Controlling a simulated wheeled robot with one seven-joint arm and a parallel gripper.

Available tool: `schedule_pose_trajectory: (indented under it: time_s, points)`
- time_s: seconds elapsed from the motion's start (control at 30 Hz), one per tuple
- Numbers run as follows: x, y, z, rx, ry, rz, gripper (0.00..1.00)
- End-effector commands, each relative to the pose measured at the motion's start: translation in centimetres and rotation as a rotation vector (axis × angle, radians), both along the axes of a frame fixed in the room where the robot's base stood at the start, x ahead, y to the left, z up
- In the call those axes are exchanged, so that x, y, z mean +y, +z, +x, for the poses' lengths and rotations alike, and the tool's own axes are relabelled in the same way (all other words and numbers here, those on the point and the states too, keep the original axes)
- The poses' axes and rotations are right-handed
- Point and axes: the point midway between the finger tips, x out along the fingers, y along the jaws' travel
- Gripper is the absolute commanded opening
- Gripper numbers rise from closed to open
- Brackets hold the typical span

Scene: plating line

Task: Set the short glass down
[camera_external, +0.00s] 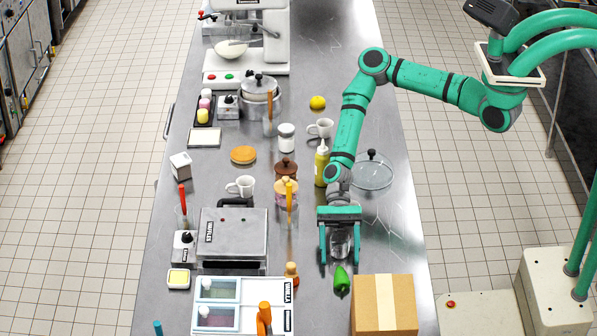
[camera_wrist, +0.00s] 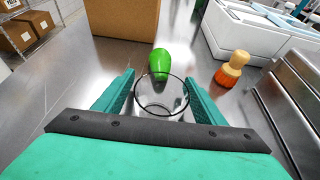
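The short glass (camera_external: 341,243) is clear and upright, between the two fingers of my gripper (camera_external: 340,262), which points down over the steel table. In the wrist view the round rim of the glass (camera_wrist: 162,116) shows between the fingertips (camera_wrist: 161,72). The fingers stand about as wide as the glass, one on each side. I cannot tell whether they touch it or leave a thin gap. The base of the glass is low, near the tabletop; whether it touches is not clear.
A green pepper (camera_external: 342,281) lies just in front of the glass. A cardboard box (camera_external: 384,305) stands beyond it. An orange-based wooden-knobbed thing (camera_wrist: 230,70) and a white container set (camera_external: 243,305) are nearby. A yellow bottle (camera_external: 321,166) and glass lid (camera_external: 373,173) stand behind.

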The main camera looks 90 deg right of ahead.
Motion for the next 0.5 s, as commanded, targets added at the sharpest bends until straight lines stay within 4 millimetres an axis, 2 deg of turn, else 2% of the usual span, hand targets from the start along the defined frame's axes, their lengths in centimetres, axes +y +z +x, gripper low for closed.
schedule_pose_trajectory:
  time_s: [0.27,0.5]
  points:
    - [-0.2,0.4,0.1,0.001,-0.001,0.000,0.64]
    - [-3.7,1.9,0.1,-0.001,-0.003,0.000,0.64]
